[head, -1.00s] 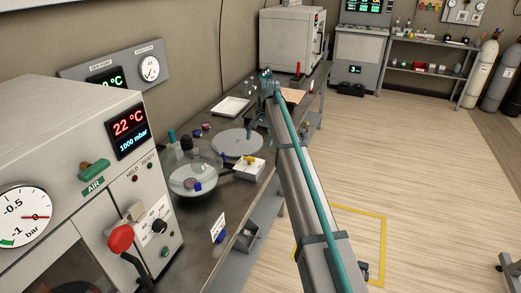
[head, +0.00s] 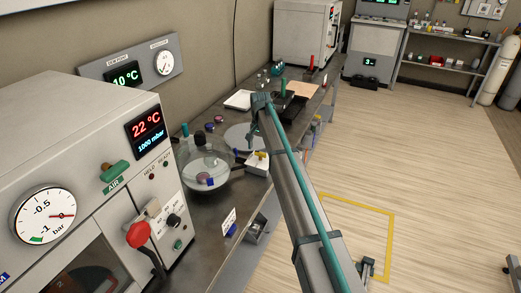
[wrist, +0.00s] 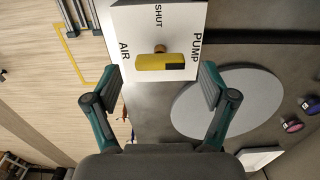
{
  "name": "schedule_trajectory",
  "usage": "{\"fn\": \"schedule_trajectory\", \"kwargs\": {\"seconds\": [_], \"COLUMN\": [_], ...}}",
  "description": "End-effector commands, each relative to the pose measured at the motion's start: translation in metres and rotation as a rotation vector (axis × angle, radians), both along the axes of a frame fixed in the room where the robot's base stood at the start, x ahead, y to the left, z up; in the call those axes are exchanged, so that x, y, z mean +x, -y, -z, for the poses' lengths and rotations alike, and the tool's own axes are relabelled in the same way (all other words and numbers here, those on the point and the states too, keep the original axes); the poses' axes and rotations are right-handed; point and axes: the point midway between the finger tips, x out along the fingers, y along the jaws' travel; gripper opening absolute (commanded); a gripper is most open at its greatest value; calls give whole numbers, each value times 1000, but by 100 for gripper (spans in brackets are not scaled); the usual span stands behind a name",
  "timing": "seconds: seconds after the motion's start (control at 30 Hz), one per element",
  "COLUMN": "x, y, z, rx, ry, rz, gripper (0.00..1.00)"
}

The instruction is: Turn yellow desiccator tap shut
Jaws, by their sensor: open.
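The yellow tap (wrist: 154,63) is a bar handle on a brass stem on a white block (wrist: 150,20). In the wrist view the bar lies crosswise, with its dark-marked end toward the PUMP label at right. AIR is at left and SHUT is at the top. My gripper (wrist: 160,78) is open, its two fingers apart on either side of the handle, with visible gaps. In the head view the white block (head: 256,166) stands beside the round glass desiccator (head: 206,175). My arm partly covers that area, and the fingers are hard to make out there.
A grey round plate (head: 238,137) lies on the bench behind the block, with a white tray (head: 239,100) beyond. Small purple-topped items (head: 210,127) sit nearby. The oven-like cabinet with a gauge (head: 45,214) stands at the left front. The floor at right is open.

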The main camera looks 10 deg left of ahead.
Motion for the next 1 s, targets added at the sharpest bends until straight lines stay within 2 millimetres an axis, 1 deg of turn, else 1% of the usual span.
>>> {"fn": "schedule_trajectory", "kwargs": {"seconds": [0.1,0.2,0.5,0.87,1.0], "x": [0,0,0,0,0], "y": [0,0,0,0,0], "z": [11,15,18,17,17], "rx": [-1,0,0,0,0], "ry": [-1,0,0,0,0], "rz": [0,0,0,0,-4], "gripper": [83,83,83,23,23]}}
